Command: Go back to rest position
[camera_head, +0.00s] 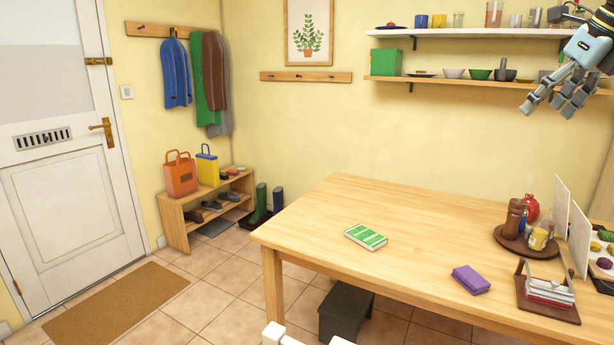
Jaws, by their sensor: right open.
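My right gripper (552,102) shows at the upper right of the head view, its grey fingers pointing down and to the left. It is open and empty, held in the air in front of the wall shelves, well above the table (330,215). No object is between its fingers. My left gripper is not in this view.
On the table lie a green-and-white book (366,237) and a purple cloth-like block (471,280). A round brown tray (524,246) with jars and a napkin holder (547,300) stand at its right. A dark stool (345,312) is under the table. The tiled floor by the doormat (118,303) is open.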

